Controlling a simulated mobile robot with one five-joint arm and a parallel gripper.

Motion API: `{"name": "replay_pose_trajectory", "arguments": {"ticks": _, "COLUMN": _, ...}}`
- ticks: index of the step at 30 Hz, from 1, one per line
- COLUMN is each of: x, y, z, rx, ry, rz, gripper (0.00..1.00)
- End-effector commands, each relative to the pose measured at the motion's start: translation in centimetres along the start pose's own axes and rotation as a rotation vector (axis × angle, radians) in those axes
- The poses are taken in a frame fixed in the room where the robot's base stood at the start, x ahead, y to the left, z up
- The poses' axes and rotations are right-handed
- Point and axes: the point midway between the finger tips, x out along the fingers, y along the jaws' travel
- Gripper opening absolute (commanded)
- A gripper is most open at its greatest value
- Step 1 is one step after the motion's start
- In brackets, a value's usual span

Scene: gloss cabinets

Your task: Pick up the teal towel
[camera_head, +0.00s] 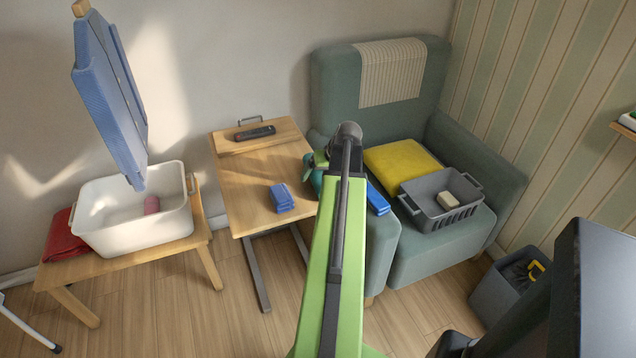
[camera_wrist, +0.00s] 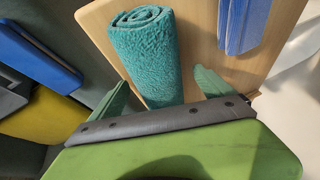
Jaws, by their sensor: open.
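The teal towel (camera_wrist: 146,52) is a rolled, fuzzy bundle on the light wood side table (camera_wrist: 193,68) in the wrist view. In the head view only a sliver of the towel (camera_head: 317,181) shows at the table's right edge, mostly hidden behind my arm. My gripper (camera_wrist: 160,88) is open, with one green finger on each side of the towel's near end. I cannot tell whether the fingers touch it. In the head view my gripper (camera_head: 318,161) is over the right side of the table, partly hidden by the arm.
A folded blue cloth (camera_head: 281,198) and a dark remote (camera_head: 255,132) are on the table. The green armchair (camera_head: 428,266) stands close on the right, with a blue item (camera_head: 377,199), yellow cushion (camera_head: 398,161) and grey basket (camera_head: 431,206). A white tub (camera_head: 135,228) stands left.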

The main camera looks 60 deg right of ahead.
Motion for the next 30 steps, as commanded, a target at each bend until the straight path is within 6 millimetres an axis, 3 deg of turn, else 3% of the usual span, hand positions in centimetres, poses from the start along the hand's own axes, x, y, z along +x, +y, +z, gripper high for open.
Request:
{"name": "replay_pose_trajectory", "arguments": {"ticks": 3, "x": -0.20, "y": -0.05, "z": -0.06, "rx": 0.000, "ry": 0.000, "rz": 0.000, "gripper": 0.91}}
{"name": "replay_pose_trajectory", "arguments": {"ticks": 19, "x": -0.19, "y": -0.09, "z": -0.05, "rx": 0.000, "ry": 0.000, "rz": 0.000, "gripper": 0.21}}
{"name": "replay_pose_trajectory", "arguments": {"ticks": 30, "x": -0.98, "y": -0.32, "z": -0.38, "rx": -0.001, "ry": 0.000, "rz": 0.000, "gripper": 0.20}}
